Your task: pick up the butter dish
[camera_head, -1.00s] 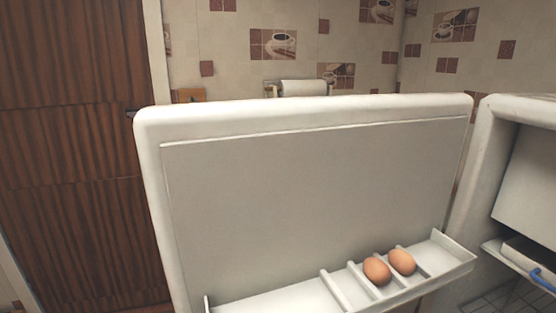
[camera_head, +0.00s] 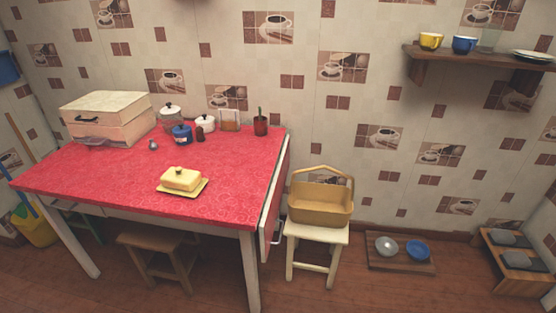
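The butter dish (camera_head: 182,179) is pale yellow with a lidded top on a flat yellow plate. It sits upright near the front edge of the table (camera_head: 100,175), which has a red patterned oilcloth top. Nothing touches the dish from above, and open cloth surrounds it. My gripper is not in view.
A cream bread box (camera_head: 107,118) stands at the table's back left. Blue and white pots (camera_head: 181,134) and a small plant pot (camera_head: 260,125) line the back. A stool (camera_head: 158,245) is under the table. A basket (camera_head: 321,202) sits on a white stool to the right.

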